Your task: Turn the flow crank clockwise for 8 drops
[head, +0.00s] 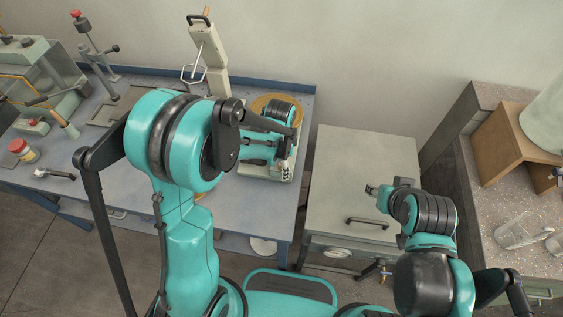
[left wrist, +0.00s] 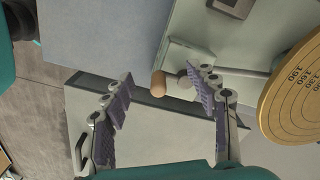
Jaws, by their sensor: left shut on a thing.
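The flow crank has a small wooden knob (left wrist: 158,84) beside a pale machine housing (left wrist: 194,62) in the left wrist view. My left gripper (left wrist: 163,99) is at the crank, with its ridged fingers on either side of the knob; the exact contact is hard to see. In the head view my left gripper (head: 268,150) reaches over the pale machine base (head: 264,175), hiding the crank. My right gripper (head: 371,190) is over the grey cabinet, apart from the machine; its fingers are too small to read. No drops are visible.
A round graduated wooden disc (left wrist: 293,92) sits close right of the left fingers. A tilted pale stand (head: 207,55) is behind the machine on the blue-edged bench (head: 235,215). The grey cabinet top (head: 350,150) is mostly clear.

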